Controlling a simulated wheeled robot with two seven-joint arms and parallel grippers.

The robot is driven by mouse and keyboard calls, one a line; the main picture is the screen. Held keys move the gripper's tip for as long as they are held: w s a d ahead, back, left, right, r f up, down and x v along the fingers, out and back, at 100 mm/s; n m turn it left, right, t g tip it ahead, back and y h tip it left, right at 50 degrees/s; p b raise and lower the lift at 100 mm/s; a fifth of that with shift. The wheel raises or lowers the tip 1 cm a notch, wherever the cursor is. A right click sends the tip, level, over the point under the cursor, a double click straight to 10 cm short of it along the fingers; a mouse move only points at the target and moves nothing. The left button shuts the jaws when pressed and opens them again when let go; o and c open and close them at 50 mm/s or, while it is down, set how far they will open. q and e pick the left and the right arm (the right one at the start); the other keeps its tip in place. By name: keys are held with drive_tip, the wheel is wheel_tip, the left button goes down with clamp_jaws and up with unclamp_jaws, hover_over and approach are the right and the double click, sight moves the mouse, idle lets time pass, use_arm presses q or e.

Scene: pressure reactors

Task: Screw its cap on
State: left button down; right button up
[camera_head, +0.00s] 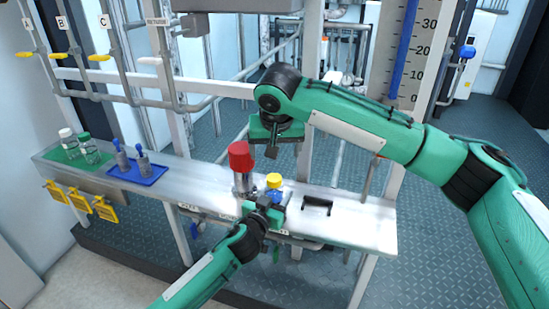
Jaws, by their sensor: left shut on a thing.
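A grey metal cylinder (243,184) with a large red cap (240,157) stands upright on the bench. Just right of it is a smaller blue piece (273,195) with a yellow cap (274,181) on top. My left gripper (268,203) comes in from the front and is shut on the blue piece, as far as I can see; its body hides the lower part. My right gripper (272,150) points down above the bench, to the right of the red cap and clear of the yellow one. Its fingers are small and dark, and whether they are apart is unclear.
A black handle-like piece (317,204) lies on the bench to the right. A blue tray (150,178) with two grey bottles and a green mat (62,153) with two clear bottles are at left. Yellow tags (80,201) hang from the front edge. Pipes and posts rise behind.

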drive_tip(key=shift+v, duration=1.45)
use_arm(q)
drive_tip(key=c, duration=0.6)
unclamp_jaws()
drive_tip(key=shift+o, duration=0.2)
drive_tip(key=p+v, duration=0.2)
drive_tip(key=v, duration=1.1)
drive_tip(key=shift+s+a, duration=0.2)
drive_tip(key=shift+s, duration=0.15)
use_arm(e)
wheel_tip(320, 180, up, 2)
drive_tip(key=shift+r, duration=0.1)
